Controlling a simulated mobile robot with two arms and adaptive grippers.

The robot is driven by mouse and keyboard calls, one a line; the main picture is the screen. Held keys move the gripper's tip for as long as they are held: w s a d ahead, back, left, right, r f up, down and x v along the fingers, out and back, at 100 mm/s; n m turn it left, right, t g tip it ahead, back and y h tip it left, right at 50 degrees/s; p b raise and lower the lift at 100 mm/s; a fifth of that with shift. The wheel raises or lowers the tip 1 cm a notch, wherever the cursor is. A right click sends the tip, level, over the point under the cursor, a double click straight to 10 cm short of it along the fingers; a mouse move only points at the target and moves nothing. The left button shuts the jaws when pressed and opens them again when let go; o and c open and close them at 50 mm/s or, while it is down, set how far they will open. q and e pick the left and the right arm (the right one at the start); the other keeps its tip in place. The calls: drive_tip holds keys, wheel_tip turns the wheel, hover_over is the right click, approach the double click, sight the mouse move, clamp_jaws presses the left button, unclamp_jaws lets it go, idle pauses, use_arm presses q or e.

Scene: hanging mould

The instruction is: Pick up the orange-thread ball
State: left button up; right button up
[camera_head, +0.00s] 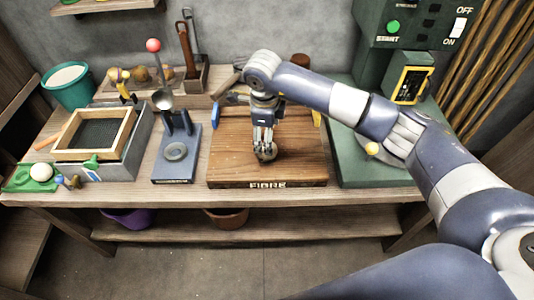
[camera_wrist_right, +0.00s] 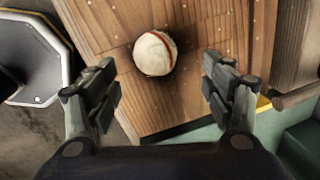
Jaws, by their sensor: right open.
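The orange-thread ball (camera_wrist_right: 155,53) is a cream ball with a thin orange-red line, resting on the wooden board (camera_wrist_right: 170,100) in the right wrist view. My right gripper (camera_wrist_right: 160,82) is open, with one finger on each side of the view. The ball lies beyond the fingertips, roughly between them and a little left of centre, apart from both. In the head view my right gripper (camera_head: 265,146) points down over the board marked FIBRE (camera_head: 300,165) and largely hides the ball there. My left gripper is not in view.
A blue stand (camera_head: 172,168) with a metal ring is left of the board. A framed screen box (camera_head: 95,135) and a pale ball (camera_head: 42,171) on green cloth are farther left. A green machine (camera_head: 385,172) stands right of the board. Tools and a wooden holder (camera_head: 192,84) are behind.

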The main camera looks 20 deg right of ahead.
sight(263, 157)
drive_tip(key=f, duration=0.1)
drive_tip(key=f+b, duration=0.1)
drive_tip(key=f, duration=0.1)
drive_tip(key=shift+w, duration=0.2)
drive_tip(key=f+b, duration=0.2)
drive_tip(key=f, duration=0.1)
drive_tip(key=f+b, duration=0.1)
drive_tip(key=shift+w+f, duration=0.25)
drive_tip(key=shift+f, duration=0.1)
drive_tip(key=shift+r, duration=0.1)
drive_tip(key=shift+c, duration=0.8)
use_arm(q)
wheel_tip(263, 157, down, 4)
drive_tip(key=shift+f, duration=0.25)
use_arm(e)
drive_tip(key=c, duration=1)
